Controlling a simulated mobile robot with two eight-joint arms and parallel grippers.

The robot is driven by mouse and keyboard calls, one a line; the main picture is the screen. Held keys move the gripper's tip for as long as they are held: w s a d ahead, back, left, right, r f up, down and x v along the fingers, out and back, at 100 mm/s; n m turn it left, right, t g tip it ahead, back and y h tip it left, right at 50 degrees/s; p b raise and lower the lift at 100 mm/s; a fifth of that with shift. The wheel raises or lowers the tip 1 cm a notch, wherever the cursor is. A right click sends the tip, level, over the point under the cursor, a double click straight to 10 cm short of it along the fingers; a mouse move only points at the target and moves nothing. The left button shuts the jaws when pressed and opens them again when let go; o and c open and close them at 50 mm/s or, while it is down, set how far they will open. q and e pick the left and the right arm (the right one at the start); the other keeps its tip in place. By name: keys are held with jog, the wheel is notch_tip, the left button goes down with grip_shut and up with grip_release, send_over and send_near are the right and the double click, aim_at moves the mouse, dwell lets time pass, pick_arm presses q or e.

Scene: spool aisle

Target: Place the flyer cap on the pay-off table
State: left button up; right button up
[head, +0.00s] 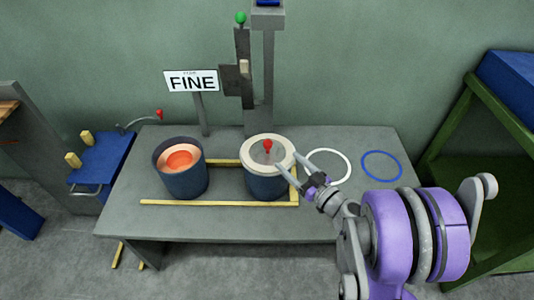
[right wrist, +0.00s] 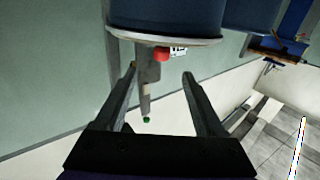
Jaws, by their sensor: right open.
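The flyer cap (head: 282,150), a pale disc with a red knob (head: 267,146) at its grey centre, sits on top of the right dark blue drum (head: 266,185). The drum stands on the grey pay-off table (head: 225,222). My right gripper (head: 289,165) is open at the cap's right side, its fingers reaching toward the knob. In the right wrist view, the cap's rim (right wrist: 190,41) and red knob (right wrist: 161,54) appear upside down, with the knob just beyond and between the open fingertips (right wrist: 160,70). Nothing is between the fingers. My left gripper is out of view.
An open drum (head: 182,182) with an orange-copper inside stands left. Yellow strips (head: 190,203) frame the drums. A white ring (head: 345,158) and a blue ring (head: 382,165) mark clear tabletop right. A "FINE" sign (head: 192,81) and post (head: 245,90) stand behind; a green rack (head: 455,130) is right.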

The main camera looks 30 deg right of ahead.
aim_at(271, 147)
jog(key=w, duration=0.3)
jog(key=w+a, duration=0.1)
jog(key=w, duration=0.2)
jog(key=w+b, duration=0.1)
jog(key=w, duration=0.2)
jog(key=shift+a, duration=0.2)
grip_shut()
jog(key=shift+s, duration=0.1)
